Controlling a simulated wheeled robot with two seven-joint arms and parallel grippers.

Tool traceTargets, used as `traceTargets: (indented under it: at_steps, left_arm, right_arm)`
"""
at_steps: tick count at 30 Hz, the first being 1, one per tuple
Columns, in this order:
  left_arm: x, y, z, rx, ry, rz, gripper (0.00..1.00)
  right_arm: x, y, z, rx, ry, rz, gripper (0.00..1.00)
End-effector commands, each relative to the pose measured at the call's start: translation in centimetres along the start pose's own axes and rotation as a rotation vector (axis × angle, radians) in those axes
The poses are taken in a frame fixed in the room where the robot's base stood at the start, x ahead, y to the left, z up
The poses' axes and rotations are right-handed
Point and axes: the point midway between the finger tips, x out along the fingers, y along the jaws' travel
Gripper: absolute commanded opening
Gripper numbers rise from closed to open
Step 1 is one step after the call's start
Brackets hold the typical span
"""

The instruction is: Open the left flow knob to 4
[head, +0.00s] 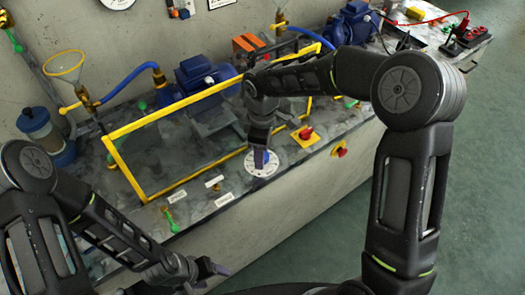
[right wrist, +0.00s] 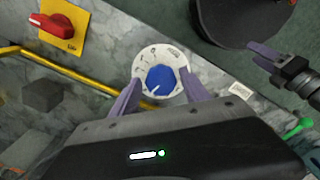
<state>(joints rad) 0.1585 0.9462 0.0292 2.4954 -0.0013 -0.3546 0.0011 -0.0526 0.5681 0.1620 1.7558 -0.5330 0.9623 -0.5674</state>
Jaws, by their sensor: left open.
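The flow knob is a blue round knob (right wrist: 160,80) on a white marked dial (right wrist: 145,60). Its white pointer line points down-left in the right wrist view; the scale figures are too small to read. In the head view the dial (head: 257,171) lies on the bench top near its front edge, its knob mostly hidden by my right gripper (head: 261,152). In the right wrist view that gripper (right wrist: 161,78) is open, its fingers on either side of the knob with gaps showing. My left gripper (head: 214,267) is open and empty, low in front of the bench.
A red switch on a yellow plate (head: 305,136) sits right of the dial. A yellow frame (head: 124,169) stands behind. A green-handled valve (head: 170,220) and white labels (head: 177,196) lie to the left. Blue pumps (head: 204,73) stand at the back.

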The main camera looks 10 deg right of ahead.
Motion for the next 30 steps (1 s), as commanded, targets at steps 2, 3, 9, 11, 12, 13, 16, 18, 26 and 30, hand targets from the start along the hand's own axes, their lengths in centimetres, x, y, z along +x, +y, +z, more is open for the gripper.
traceTargets:
  at_steps: [2,3,9,11,12,13,16,18,26,30]
  left_arm:
    - [0.0,0.0,0.0,0.000,0.000,0.000,0.64]
    - [0.0,0.0,0.0,0.000,0.000,0.000,0.64]
    - [0.0,0.0,0.0,0.000,0.000,0.000,0.64]
    - [0.0,0.0,0.0,0.000,0.000,0.000,0.64]
    - [0.0,0.0,0.0,0.000,0.000,0.000,0.64]
    - [0.1,0.0,0.0,0.000,0.000,0.000,0.64]
    - [0.2,-0.1,0.0,0.000,0.000,0.000,0.64]
    - [0.3,-0.1,0.0,0.000,0.000,0.000,0.64]
    - [0.6,-0.2,0.0,0.000,0.000,0.000,0.64]
    - [0.7,-0.2,0.0,0.000,0.000,0.000,0.64]
  right_arm:
    - [0.0,0.0,0.0,0.000,-0.001,-0.001,0.61]
    - [0.1,-0.1,0.0,0.000,-0.001,-0.001,0.64]
    - [0.1,-0.1,0.1,0.000,-0.002,-0.002,0.64]
    - [0.0,-0.1,0.0,0.000,-0.002,-0.002,0.64]
    - [-0.1,-0.1,0.0,0.000,-0.001,-0.002,0.64]
    - [-0.3,0.0,0.0,0.000,-0.001,-0.001,0.64]
    - [-1.2,0.0,0.0,0.001,0.000,0.000,0.64]
    - [-2.2,0.0,0.0,0.001,0.000,0.000,0.64]
    - [-6.4,0.0,0.0,0.000,0.000,0.001,0.64]
    - [-7.6,0.0,0.0,0.001,0.000,0.000,0.64]
